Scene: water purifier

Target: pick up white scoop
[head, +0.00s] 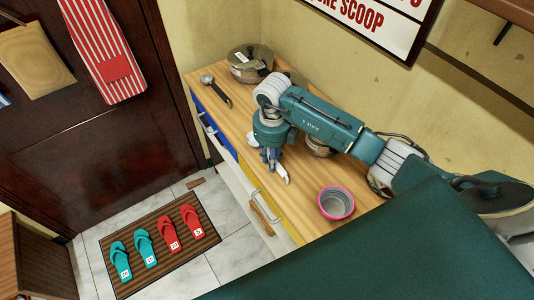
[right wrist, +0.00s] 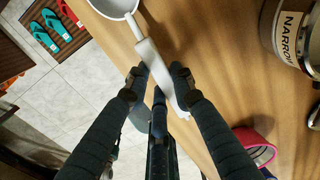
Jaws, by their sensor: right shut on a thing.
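The white scoop lies at the wooden counter's front edge; its handle (head: 283,174) shows below my right gripper (head: 270,158) in the head view. Part of its bowl (head: 251,138) shows to the left of the gripper. The scoop's bowl (right wrist: 116,4) is cut off by the top edge there. I cannot tell whether the scoop touches the counter (head: 300,215). My left gripper is not in view.
A pink-rimmed grey bowl (head: 336,203) stands right of the gripper. A metal pot (head: 318,146) is partly hidden behind my arm. A lidded pot (head: 250,64) and a black-handled ladle (head: 217,91) are at the far left. A drawer handle (head: 262,210) projects below the counter.

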